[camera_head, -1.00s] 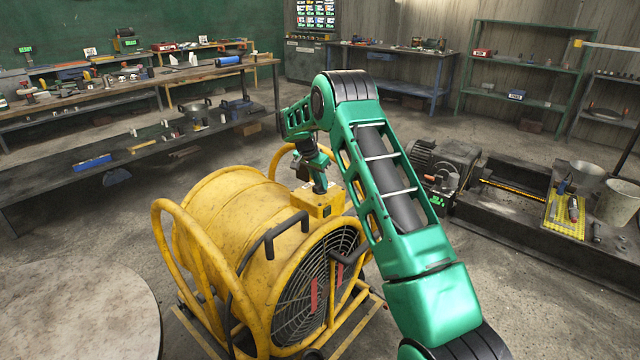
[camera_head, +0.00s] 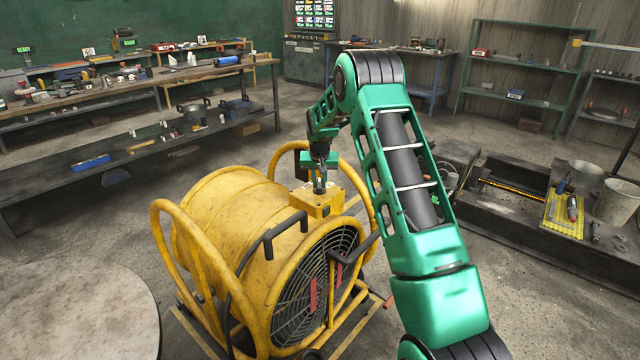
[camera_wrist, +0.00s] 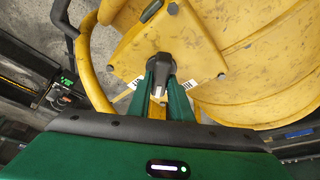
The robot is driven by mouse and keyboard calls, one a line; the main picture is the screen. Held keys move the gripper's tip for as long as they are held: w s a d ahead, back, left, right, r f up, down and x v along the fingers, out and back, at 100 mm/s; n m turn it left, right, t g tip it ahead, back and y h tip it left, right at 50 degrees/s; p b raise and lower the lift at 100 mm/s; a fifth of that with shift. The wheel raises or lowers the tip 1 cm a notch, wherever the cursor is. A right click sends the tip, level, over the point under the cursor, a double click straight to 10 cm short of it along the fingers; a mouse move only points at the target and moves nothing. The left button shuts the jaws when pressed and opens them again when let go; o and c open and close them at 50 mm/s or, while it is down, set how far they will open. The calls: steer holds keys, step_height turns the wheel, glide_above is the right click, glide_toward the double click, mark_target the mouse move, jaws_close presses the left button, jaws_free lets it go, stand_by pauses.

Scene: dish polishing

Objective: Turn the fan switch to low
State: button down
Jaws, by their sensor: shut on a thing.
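The yellow drum fan (camera_head: 225,235) stands on the floor with its dark grille facing front right. Its yellow switch box (camera_head: 316,203) sits on top near the front rim. In the wrist view, the black fan switch knob (camera_wrist: 162,64) stands out from the yellow plate (camera_wrist: 200,45). My gripper (camera_head: 319,188) points down at the switch box. In the wrist view, the green fingers of my gripper (camera_wrist: 162,82) are shut on the knob, one on each side. White labels with dark marks lie beside the fingers, and the fingers partly hide the area below the knob.
Yellow tube hoops (camera_head: 185,260) and black handles (camera_head: 285,232) rise around the fan, close to my arm. A round table (camera_head: 80,310) is at the lower left. A long workbench (camera_head: 110,85) stands behind, and a machine bench (camera_head: 540,215) is at the right.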

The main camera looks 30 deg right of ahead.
steer(key=shift+w+a+n+y, duration=0.1)
steer(key=shift+a+n+y, duration=0.2)
steer(key=shift+a+n, duration=0.3)
steer(key=c, duration=1.6)
jaws_free()
steer(key=shift+d, duration=0.3)
steer(key=v, duration=1)
steer(key=shift+s+a+r, duration=0.1)
steer(key=shift+s+r, duration=0.15)
steer(key=shift+r, duration=0.05)
